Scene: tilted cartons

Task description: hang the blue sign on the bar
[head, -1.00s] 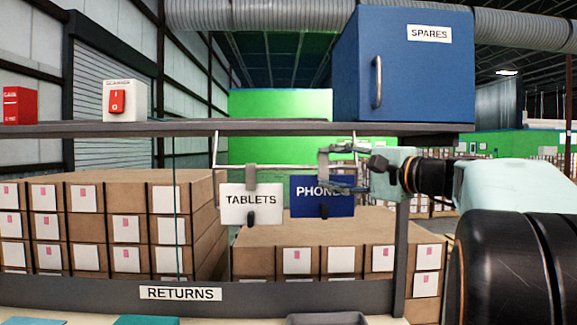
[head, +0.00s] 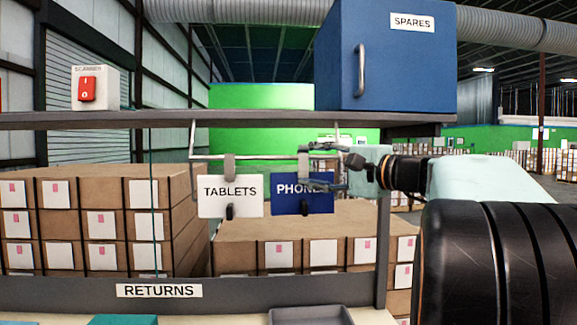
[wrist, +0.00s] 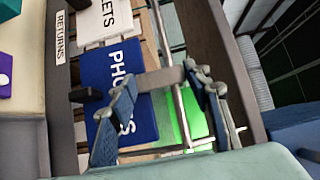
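The blue PHONES sign (head: 290,208) hangs upright below the shelf, just right of the white TABLETS sign (head: 213,192), at about the same height. Its grey hook (wrist: 160,78) reaches up to the thin bar (head: 265,157) and appears to lie across it; the exact seating is hidden by my fingers. My gripper (head: 320,166) is at the sign's upper right. In the wrist view my gripper (wrist: 163,80) has its fingers apart, one in front of the blue sign's face (wrist: 125,62), the other beyond the bar (wrist: 181,105). The hook lies between them.
A shelf board (head: 260,121) runs above the bar, carrying a blue SPARES cabinet (head: 400,70) and a scanner switch box (head: 104,73). Stacked cartons (head: 165,192) stand behind. A RETURNS ledge (head: 250,290) and a grey tray (head: 312,315) are below.

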